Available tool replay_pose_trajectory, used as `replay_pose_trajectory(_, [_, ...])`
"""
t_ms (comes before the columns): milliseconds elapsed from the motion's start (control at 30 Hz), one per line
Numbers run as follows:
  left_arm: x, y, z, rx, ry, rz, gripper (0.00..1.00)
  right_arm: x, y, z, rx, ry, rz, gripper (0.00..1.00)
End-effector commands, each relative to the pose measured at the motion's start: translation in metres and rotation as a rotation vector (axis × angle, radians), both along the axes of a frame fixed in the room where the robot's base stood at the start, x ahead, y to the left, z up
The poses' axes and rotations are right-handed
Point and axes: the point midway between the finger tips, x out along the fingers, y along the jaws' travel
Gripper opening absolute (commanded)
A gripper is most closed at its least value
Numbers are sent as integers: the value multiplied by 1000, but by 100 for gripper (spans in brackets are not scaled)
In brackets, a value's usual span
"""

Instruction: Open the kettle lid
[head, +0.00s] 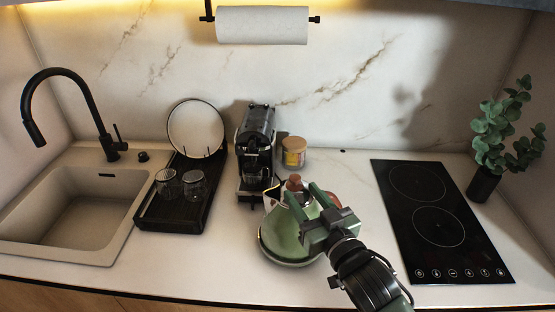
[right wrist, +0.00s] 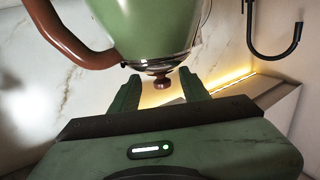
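The green kettle (head: 283,232) stands on the counter in the middle of the head view, partly covered by my right gripper. Its lid has a reddish-brown knob (head: 294,183), and a brown handle shows on the kettle's right. My right gripper (head: 304,192) is over the kettle's top, fingers apart and pointing toward the knob. The right wrist view shows the picture upside down: the green kettle body (right wrist: 150,28), the brown handle (right wrist: 62,38), and the knob (right wrist: 161,82) appearing between the open fingertips (right wrist: 161,88) with space on both sides. The lid looks closed. My left gripper is not in view.
A black coffee machine (head: 256,150) and a jar with a wooden lid (head: 293,152) stand behind the kettle. A dark drying rack (head: 175,215) with glasses and a plate is left, beside the sink (head: 80,215). A black hob (head: 440,225) and a plant (head: 500,130) are right.

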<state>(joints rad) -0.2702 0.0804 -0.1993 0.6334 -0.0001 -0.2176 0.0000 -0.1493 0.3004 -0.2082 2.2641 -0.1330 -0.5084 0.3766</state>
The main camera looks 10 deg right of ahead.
Motion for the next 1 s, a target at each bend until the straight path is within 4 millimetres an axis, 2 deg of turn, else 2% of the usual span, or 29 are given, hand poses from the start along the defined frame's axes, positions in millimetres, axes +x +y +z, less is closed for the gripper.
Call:
replay_pose_trajectory(67, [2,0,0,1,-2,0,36,1,0,1,0,-6,2,45])
replay_pose_trajectory(133, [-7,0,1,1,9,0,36,4,1,3,2,-10,3,45])
replay_pose_trajectory(300, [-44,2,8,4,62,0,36,26,5,6,1,-11,2,45])
replay_pose_trajectory(400, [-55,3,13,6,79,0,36,43,8,5,0,-10,3,45])
replay_pose_trajectory(533, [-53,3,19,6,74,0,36,61,12,4,0,-9,2,45])
replay_pose_trajectory(800, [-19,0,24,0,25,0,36,77,15,1,1,-9,3,45])
replay_pose_trajectory(1000, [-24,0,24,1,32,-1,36,77,15,1,1,-9,3,45])
